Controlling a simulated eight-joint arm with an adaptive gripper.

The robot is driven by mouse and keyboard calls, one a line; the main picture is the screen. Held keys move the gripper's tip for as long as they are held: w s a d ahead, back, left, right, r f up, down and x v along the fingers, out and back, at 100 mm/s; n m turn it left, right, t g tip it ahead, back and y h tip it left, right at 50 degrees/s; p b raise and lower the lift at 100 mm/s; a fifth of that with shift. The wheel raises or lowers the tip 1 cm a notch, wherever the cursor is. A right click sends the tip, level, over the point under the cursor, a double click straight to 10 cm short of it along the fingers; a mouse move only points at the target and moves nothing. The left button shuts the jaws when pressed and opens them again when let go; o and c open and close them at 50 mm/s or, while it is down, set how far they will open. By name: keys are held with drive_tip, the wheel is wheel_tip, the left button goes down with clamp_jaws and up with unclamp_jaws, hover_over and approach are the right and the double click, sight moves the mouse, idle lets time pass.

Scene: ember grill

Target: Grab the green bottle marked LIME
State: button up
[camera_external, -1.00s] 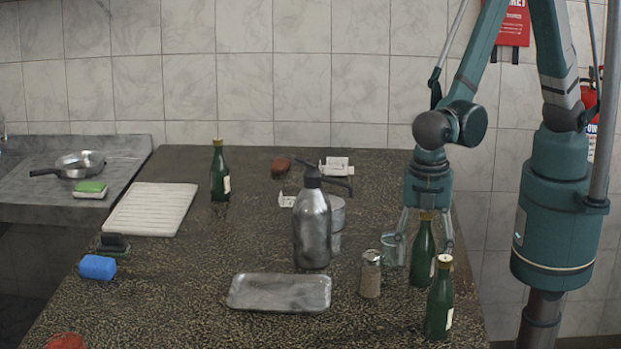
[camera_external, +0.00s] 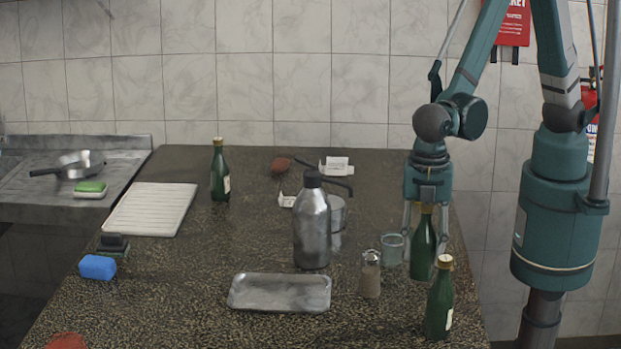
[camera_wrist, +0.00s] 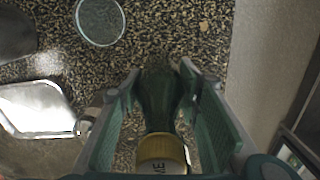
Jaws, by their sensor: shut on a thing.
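A green bottle (camera_external: 423,252) with a gold cap stands upright on the dark speckled counter at the right. My gripper (camera_external: 424,228) points down over it, with its fingers shut on the bottle's sides. In the wrist view my gripper (camera_wrist: 159,85) has a finger on each side of the green bottle (camera_wrist: 158,95). The cap faces the camera and its white top shows the letters "ME"; the rest of the word is hidden. A second green bottle (camera_external: 439,305) stands just in front of it, and a third (camera_external: 220,175) stands at the back left.
A glass (camera_external: 392,249) and a shaker (camera_external: 370,275) stand close left of the held bottle. A metal tray (camera_external: 280,305) lies front centre, with a steel flask (camera_external: 312,230) behind it. A white ribbed board (camera_external: 150,210) lies at left. The counter's right edge is close.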

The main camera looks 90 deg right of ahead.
sight(427, 214)
drive_tip(key=shift+r, duration=4.15)
drive_tip(key=shift+r, duration=0.15)
